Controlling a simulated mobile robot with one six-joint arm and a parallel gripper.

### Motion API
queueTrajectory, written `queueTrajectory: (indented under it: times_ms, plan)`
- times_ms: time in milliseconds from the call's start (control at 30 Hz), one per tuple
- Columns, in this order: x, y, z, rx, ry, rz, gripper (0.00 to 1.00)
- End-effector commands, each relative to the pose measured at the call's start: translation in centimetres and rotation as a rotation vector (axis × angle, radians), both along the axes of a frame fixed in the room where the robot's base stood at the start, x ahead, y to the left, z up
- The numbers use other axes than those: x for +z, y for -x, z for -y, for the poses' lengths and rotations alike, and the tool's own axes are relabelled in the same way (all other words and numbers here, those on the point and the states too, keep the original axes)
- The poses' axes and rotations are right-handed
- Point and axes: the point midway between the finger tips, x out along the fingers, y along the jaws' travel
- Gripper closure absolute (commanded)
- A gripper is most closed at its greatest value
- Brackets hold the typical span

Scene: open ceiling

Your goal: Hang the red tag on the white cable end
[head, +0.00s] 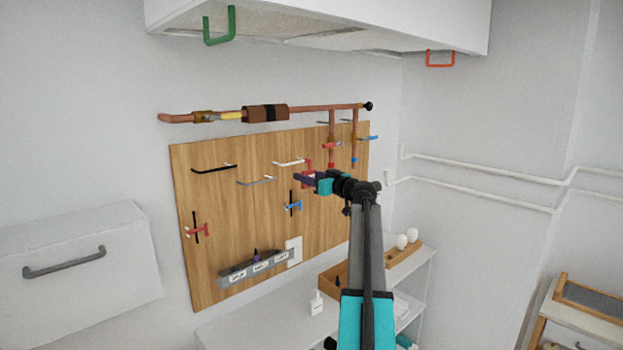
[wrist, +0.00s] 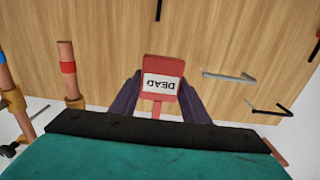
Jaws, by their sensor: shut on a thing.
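My gripper (head: 303,179) is shut on the red tag (head: 308,166), in front of the wooden board. In the wrist view the tag (wrist: 161,68) is between the two dark fingers (wrist: 160,105), with its white label reading DEAD upside down. In the head view the white cable end (head: 288,162) sticks out from the board, just left of the tag. I cannot tell whether they touch. I cannot make out the white cable end in the wrist view. A grey cable end (head: 257,181) and a black one (head: 214,168) are farther left; both also show in the wrist view.
A red-handled (head: 197,230) and a blue-handled fitting (head: 293,206) are lower on the board (head: 215,205). A labelled grey rack (head: 256,268) is below. A white cabinet (head: 330,22) hangs above.

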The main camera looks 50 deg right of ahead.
Motion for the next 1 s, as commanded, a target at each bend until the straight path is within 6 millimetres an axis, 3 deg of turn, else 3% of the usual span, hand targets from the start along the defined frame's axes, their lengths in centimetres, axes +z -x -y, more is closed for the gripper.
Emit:
queueTrajectory:
  times_ms: [1000]
  plan:
    - [0.0, -5.4, 0.4, 0.001, 0.0, 0.0, 0.8]
